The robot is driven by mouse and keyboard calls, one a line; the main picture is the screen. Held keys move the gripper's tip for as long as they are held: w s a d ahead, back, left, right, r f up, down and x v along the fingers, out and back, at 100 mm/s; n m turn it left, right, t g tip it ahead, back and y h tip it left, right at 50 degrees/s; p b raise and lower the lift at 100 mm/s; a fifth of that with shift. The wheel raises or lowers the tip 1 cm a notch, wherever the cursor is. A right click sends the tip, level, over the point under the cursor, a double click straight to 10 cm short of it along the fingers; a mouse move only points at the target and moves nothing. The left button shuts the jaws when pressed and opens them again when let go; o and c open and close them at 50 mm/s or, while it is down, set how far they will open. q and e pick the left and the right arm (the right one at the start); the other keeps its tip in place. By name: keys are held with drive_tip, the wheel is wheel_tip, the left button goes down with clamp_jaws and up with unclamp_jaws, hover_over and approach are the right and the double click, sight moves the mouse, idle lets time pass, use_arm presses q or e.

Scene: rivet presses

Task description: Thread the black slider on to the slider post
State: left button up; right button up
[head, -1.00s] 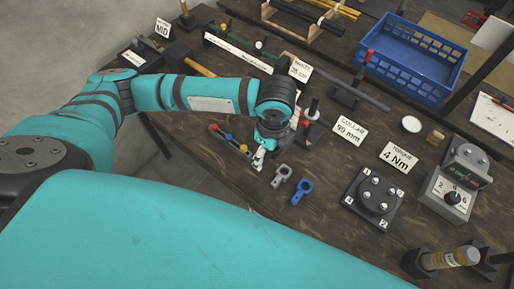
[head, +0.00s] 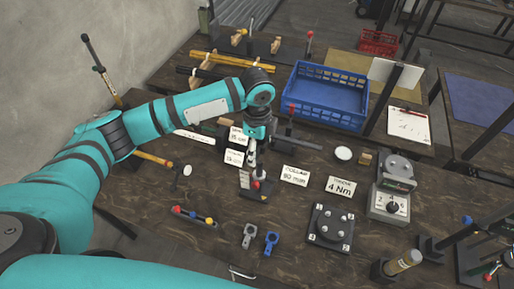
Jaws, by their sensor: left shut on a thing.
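My left gripper (head: 254,160) points down, shut on a small dark thing consistent with the black slider, which the fingers mostly hide. It is over the slider post's stand, a black base (head: 260,193) with a red part (head: 256,184) on it. The post itself is largely covered by the gripper, so I cannot tell whether the slider is around it or just above it. A dark rack (head: 193,217) with red, blue and yellow balls lies front left of the stand. My right gripper is not in view.
Grey (head: 249,235) and blue (head: 271,241) ring-ended pieces lie in front. A COLLAR card (head: 295,175) stands right of the stand, and two cards are close behind it on the left.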

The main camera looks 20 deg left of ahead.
use_arm(q)
drive_tip(key=b, duration=0.2)
hover_over(257, 179)
drive_tip(key=shift+f, duration=2.9)
drive_tip(key=shift+p, duration=0.35)
drive_tip(key=shift+p, duration=0.7)
drive_tip(key=shift+f+b, duration=2.1)
drive_tip(key=shift+f, duration=1.95)
drive_tip(key=shift+r, duration=0.1)
